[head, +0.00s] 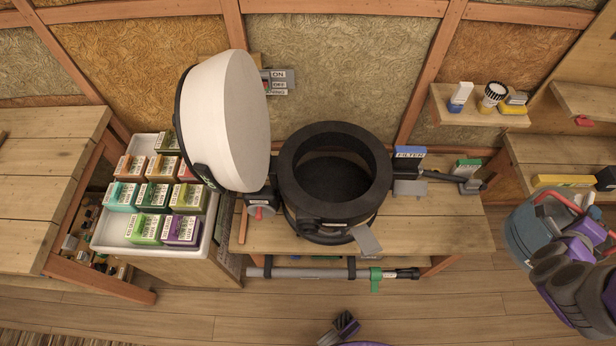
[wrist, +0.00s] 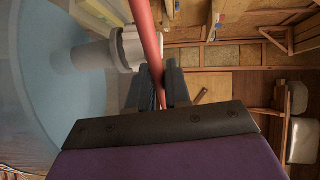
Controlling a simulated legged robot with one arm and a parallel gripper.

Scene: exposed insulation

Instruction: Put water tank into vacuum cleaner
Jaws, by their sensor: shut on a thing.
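The vacuum cleaner (head: 292,205) stands on the wooden bench, a black round drum open at the top with a dark, empty-looking inside. A large white lid (head: 228,120) stands tilted up at its left. The water tank (head: 522,238), blue-grey with a red handle, is at the right, well apart from the vacuum cleaner. In the wrist view the tank (wrist: 75,75) is translucent blue with a grey spout-like part. My gripper (wrist: 157,86) is shut on the red handle (wrist: 147,30). In the head view my purple arm hides part of the tank and the fingertips.
A white tray (head: 125,245) of coloured boxes stands left of the vacuum cleaner. Right of it, a blue "FILTER" block (head: 408,153) and a dark tool (head: 450,178) lie on the bench. A shelf (head: 460,115) with small items is at upper right. Floor (head: 440,310) in front is mostly clear.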

